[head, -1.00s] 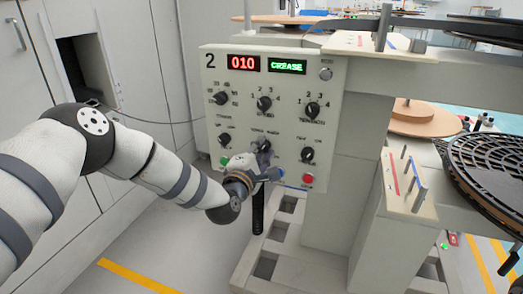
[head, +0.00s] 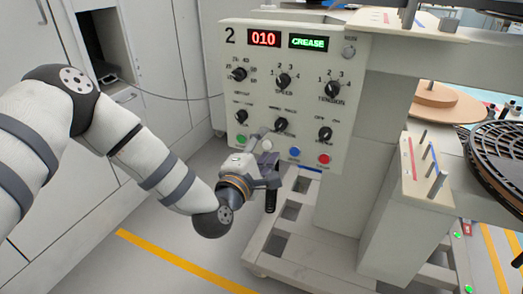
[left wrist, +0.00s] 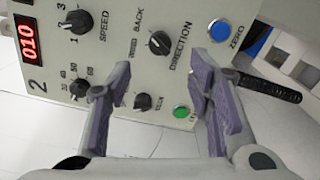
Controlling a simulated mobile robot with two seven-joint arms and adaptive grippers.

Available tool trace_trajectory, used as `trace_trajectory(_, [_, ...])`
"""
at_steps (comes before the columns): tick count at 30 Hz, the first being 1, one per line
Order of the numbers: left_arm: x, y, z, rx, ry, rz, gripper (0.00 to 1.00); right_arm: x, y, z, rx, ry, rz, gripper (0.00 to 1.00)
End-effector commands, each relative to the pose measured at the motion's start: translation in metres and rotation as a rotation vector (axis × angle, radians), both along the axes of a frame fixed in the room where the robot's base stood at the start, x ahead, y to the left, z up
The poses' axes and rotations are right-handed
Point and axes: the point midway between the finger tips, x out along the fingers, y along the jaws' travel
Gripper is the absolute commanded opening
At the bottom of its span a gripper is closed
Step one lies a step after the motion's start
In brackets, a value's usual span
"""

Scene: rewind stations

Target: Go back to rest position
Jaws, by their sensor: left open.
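My left gripper (head: 268,165) is open and empty in front of the lower part of the control panel (head: 355,60). In the left wrist view its two fingers (left wrist: 158,98) stand wide apart, with the panel (left wrist: 120,45) behind them. Between and beyond the fingers show the DIRECTION knob (left wrist: 160,43), a green button (left wrist: 181,112) and, to the right, the blue ZERO button (left wrist: 220,31). The displays read 010 (head: 264,38) and CREASE (head: 312,43). I cannot see my right gripper.
A red button (head: 324,159) is at the panel's lower right. The machine's pale base frame (head: 290,262) is on the floor below. A slotted black reel (head: 500,150) is at the right. Grey cabinets (head: 150,55) stand at left, and floor with a yellow line (head: 180,262) is clear.

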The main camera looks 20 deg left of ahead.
Motion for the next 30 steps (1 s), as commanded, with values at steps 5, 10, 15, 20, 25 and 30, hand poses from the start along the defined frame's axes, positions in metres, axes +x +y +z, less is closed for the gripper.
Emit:
trace_trajectory(5, [-0.024, 0.001, 0.0, 0.0, 0.001, 0.001, 0.48, 0.0, 0.0, 0.0, 0.0, 0.0, 0.0, 0.4])
trace_trajectory(10, [-0.027, 0.001, 0.0, 0.0, -0.002, 0.002, 0.48, 0.0, 0.0, 0.0, 0.0, 0.0, 0.0, 0.4])
trace_trajectory(15, [-0.027, 0.001, 0.0, 0.0, -0.001, 0.001, 0.48, 0.0, 0.0, 0.0, 0.0, 0.0, 0.0, 0.4])
trace_trajectory(20, [-0.029, -0.002, -0.004, 0.014, 0.016, -0.009, 0.48, 0.001, 0.0, 0.001, 0.0, -0.002, 0.0, 0.4])
trace_trajectory(25, [-0.087, -0.039, -0.082, 0.285, 0.287, -0.189, 0.48, 0.01, 0.0, 0.012, 0.0, -0.034, -0.001, 0.4])
trace_trajectory(30, [-0.222, -0.057, -0.181, 0.705, 0.667, -0.561, 0.48, 0.025, 0.0, 0.028, 0.0, -0.083, -0.003, 0.4])
